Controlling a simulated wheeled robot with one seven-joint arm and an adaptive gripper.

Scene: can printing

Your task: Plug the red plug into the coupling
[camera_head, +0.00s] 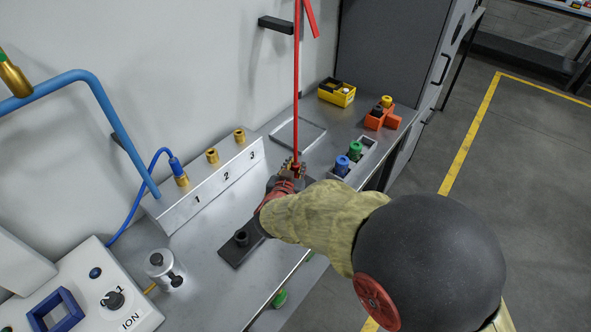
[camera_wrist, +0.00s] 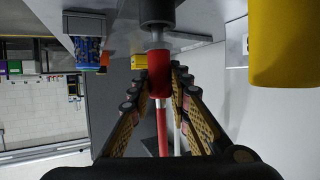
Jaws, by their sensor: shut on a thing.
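The red plug (camera_wrist: 159,72) is between the fingers of my gripper (camera_wrist: 160,86) in the wrist view, and the gripper is shut on it. Its grey metal nose points at a black cylinder (camera_wrist: 157,12) and meets or enters it; I cannot tell which. A red hose (camera_head: 297,80) rises straight up from the gripper (camera_head: 292,168) in the head view. Brass couplings stand on a sloped block (camera_head: 210,188) marked 1, 2, 3. A blue-hosed plug (camera_head: 176,166) sits at 1. The brass couplings at 2 (camera_head: 212,155) and 3 (camera_head: 239,135) have nothing plugged in.
A black plate (camera_head: 232,256) with a black socket (camera_head: 241,238) lies under my arm. A control box (camera_head: 75,290) is at lower left. Yellow (camera_head: 337,93) and orange (camera_head: 391,118) holders stand at the back right. A large yellow cylinder (camera_wrist: 288,45) is close at right in the wrist view.

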